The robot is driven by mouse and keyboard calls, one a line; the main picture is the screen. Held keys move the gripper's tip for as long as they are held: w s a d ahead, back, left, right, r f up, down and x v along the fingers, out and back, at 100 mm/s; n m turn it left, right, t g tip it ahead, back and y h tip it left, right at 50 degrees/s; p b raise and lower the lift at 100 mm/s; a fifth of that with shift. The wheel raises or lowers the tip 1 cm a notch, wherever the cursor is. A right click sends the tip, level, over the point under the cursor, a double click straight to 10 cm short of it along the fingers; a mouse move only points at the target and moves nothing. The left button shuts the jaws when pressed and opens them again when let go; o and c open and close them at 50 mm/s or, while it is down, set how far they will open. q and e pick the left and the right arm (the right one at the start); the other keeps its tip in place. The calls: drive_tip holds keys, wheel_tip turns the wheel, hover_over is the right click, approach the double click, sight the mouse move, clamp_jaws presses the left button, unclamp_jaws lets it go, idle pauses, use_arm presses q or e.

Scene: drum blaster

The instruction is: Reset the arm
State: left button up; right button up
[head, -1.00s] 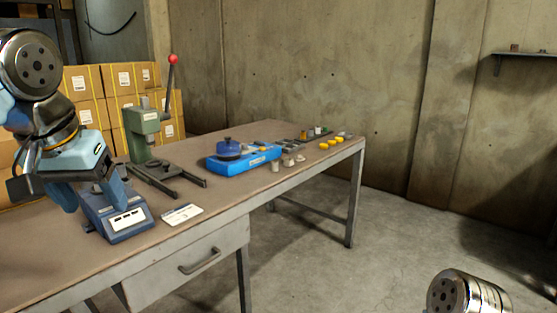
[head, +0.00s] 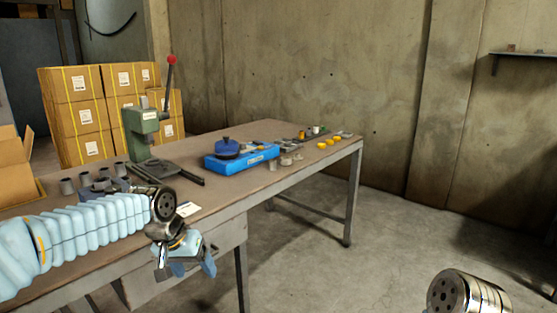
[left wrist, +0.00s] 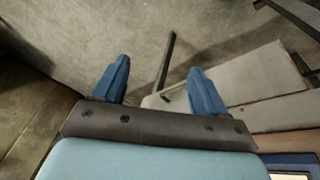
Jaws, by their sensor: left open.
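My left arm (head: 95,228) reaches in from the left across the table's front edge. My left gripper (head: 190,268) hangs in front of the table's drawer, pointing down. In the left wrist view, its two blue fingers (left wrist: 158,85) are spread apart with nothing between them, over the floor and the table's side. Of my right arm, only a metal joint (head: 467,294) shows at the bottom right; its gripper is out of view.
The table (head: 255,190) bears a green press (head: 142,125) with a red knob, a blue device (head: 240,160), several yellow pieces (head: 328,143) and grey cylinders (head: 84,180). Stacked boxes (head: 75,110) stand behind. The floor at right (head: 370,240) is clear.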

use_arm(q)
drive_tip(key=s+d+f+g+h, duration=0.1)
drive_tip(key=d+f, duration=0.1)
drive_tip(key=f, duration=0.6)
drive_tip(key=d+f, duration=0.3)
drive_tip(key=f, duration=0.5)
drive_tip(key=s+d+f+n+g+h, duration=0.1)
drive_tip(key=s+d+f, duration=0.1)
drive_tip(key=s+f, duration=0.5)
drive_tip(key=s+d+f, duration=0.2)
drive_tip(key=s+f, duration=0.2)
drive_tip(key=f, duration=0.7)
drive_tip(key=s+f+n, duration=0.1)
drive_tip(key=s+f, duration=0.5)
drive_tip(key=s, duration=0.5)
drive_tip(key=shift+a+f+n+g, duration=0.15)
drive_tip(key=shift+a+n+g, duration=0.05)
drive_tip(key=shift+n+g, duration=0.1)
